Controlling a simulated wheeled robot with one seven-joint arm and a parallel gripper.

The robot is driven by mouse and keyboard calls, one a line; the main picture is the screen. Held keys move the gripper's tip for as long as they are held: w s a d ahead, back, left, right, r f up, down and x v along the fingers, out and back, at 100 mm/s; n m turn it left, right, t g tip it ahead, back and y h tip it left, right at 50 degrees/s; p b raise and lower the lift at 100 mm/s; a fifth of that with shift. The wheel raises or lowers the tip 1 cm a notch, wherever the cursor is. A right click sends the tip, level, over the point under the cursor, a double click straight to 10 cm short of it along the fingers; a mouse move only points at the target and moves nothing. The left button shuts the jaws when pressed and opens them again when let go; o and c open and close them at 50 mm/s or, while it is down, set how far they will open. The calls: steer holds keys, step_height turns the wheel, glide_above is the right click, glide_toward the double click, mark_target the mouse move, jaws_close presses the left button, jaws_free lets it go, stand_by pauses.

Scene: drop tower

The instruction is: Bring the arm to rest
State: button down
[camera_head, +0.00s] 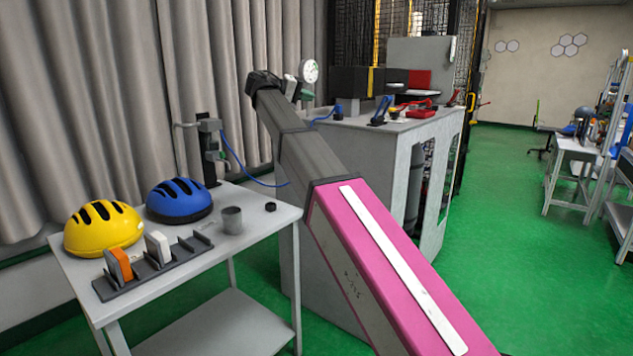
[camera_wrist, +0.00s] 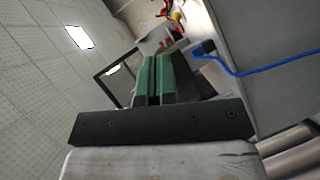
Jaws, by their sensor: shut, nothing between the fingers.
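My arm (camera_head: 385,270), pink with a white strip and then grey, slants from the lower right up to the upper left in the head view. It passes close in front of the grey cabinet and right of the small table. The view is tilted, with ceiling at the left.
A small table (camera_head: 262,222) holds a yellow helmet (camera_head: 103,229), a blue helmet (camera_head: 179,200), a grey cup (camera_head: 232,220) and a dark rack (camera_head: 150,268). Behind my arm stands a cabinet (camera_head: 385,150) with tools on top. A blue hose (camera_head: 240,165) hangs nearby. Green floor lies open at right.

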steer(key=s+d+f+n+g+y, duration=0.15)
steer(key=d+f, duration=0.35)
steer(key=f, duration=0.7)
steer(key=s+d+f+y, duration=0.2)
steer(key=d+f, duration=0.2)
steer(key=f, duration=0.8)
steer(key=s+d+f+n+g+y, duration=0.15)
steer(key=d+f, duration=0.35)
steer(key=f, duration=0.7)
steer(key=s+d+f+m+g+y, duration=0.1)
steer(key=s+d+f+y, duration=0.1)
steer(key=s+f, duration=0.6)
steer(key=s+d+f+m+g+y, duration=0.1)
steer(key=s+d+f+y, duration=0.2)
steer(key=s+f, duration=0.4)
steer(key=s+d+f+m+g+y, duration=0.1)
steer(key=s+d+f+m+y, duration=0.1)
steer(key=s+f, duration=0.6)
step_height(320, 180, down, 6)
steer(key=shift+s+d+r+g+y, duration=0.1)
steer(key=shift+s+d+g+y, duration=0.3)
steer(key=shift+y, duration=0.6)
steer(key=shift+w+d, duration=0.1)
